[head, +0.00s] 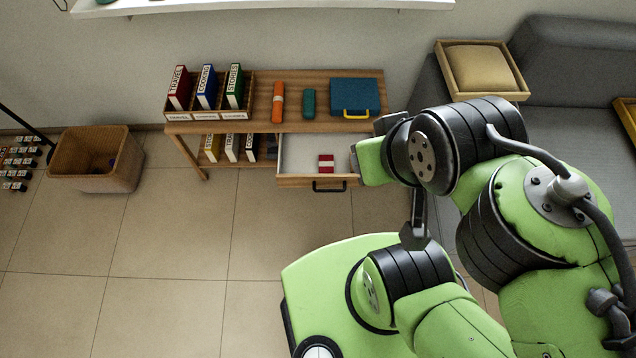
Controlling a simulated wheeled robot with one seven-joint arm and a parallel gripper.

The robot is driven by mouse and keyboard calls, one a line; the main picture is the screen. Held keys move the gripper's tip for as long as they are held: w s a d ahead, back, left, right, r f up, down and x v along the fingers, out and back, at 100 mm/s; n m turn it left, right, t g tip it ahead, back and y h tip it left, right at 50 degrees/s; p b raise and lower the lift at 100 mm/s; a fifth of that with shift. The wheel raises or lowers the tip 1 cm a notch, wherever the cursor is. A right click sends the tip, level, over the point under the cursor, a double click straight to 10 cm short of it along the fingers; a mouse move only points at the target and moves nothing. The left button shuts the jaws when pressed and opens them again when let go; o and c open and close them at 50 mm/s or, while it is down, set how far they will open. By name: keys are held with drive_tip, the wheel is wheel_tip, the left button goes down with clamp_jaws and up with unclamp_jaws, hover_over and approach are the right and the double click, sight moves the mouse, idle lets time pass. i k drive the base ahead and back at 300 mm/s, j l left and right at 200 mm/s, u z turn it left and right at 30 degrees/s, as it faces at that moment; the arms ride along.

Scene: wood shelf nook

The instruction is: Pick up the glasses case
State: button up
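A small teal case (309,103) lies on the wooden desk top, left of the blue briefcase. It looks most like the glasses case. A slim orange item (278,102) with a dark band lies just left of it, and I cannot tell exactly what it is. My gripper (360,158) is at the end of my green arm, by the right end of the open drawer and to the lower right of the teal case. It is apart from the case. My arm hides much of it, and its fingers do not show clearly.
The wooden desk (262,92) holds a rack of binders (207,90) at left and a blue briefcase (355,94) at right. Its open drawer (300,155) holds a red item (326,163). A wicker basket (95,165) stands left; a grey sofa (575,130) stands right.

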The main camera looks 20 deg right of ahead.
sight(309, 93)
drive_tip(key=i+j, duration=0.1)
drive_tip(key=j, duration=0.25)
drive_tip(key=i+j+z, duration=0.1)
drive_tip(key=j, duration=0.2)
drive_tip(key=i+j+z, duration=0.1)
drive_tip(key=i+j, duration=0.15)
drive_tip(key=j, duration=0.15)
drive_tip(key=i+j+z, duration=0.1)
drive_tip(key=i+j, duration=0.2)
drive_tip(key=i+j+z, duration=0.1)
drive_tip(key=j, duration=0.4)
drive_tip(key=i+j+z, duration=0.15)
drive_tip(key=i, duration=0.5)
